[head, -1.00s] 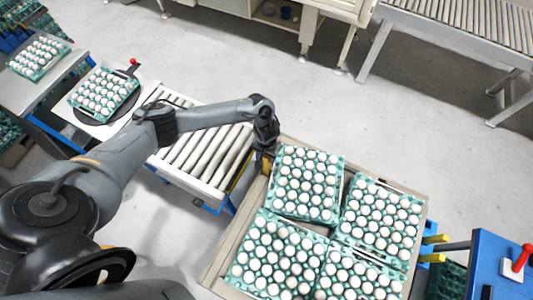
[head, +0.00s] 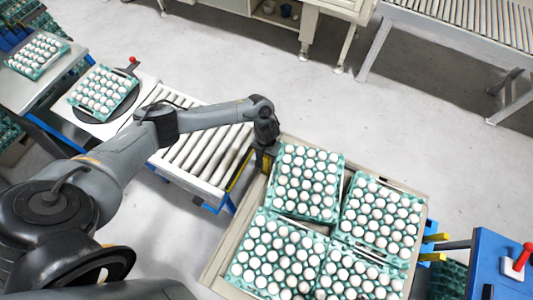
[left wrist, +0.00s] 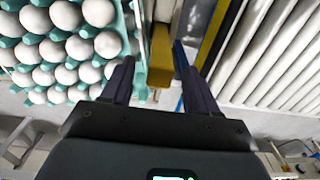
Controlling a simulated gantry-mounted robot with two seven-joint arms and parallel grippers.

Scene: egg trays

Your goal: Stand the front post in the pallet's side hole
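My left gripper (head: 266,156) is at the left edge of the wooden pallet (head: 232,246), beside the back left egg tray (head: 341,172). In the left wrist view, its two fingers (left wrist: 155,72) are apart, with the yellow front post (left wrist: 160,56) between their tips. A gap shows between the left finger and the post; the right finger is very close to it. Whether either touches is unclear. The post's lower end and the pallet's side hole are hidden. My right gripper is not in view.
Several teal trays of white eggs fill the pallet. A roller conveyor (head: 203,160) stands close left of the gripper. Yellow posts (head: 436,238) stick out near a blue box (head: 500,262) at the right. Open floor lies behind the pallet.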

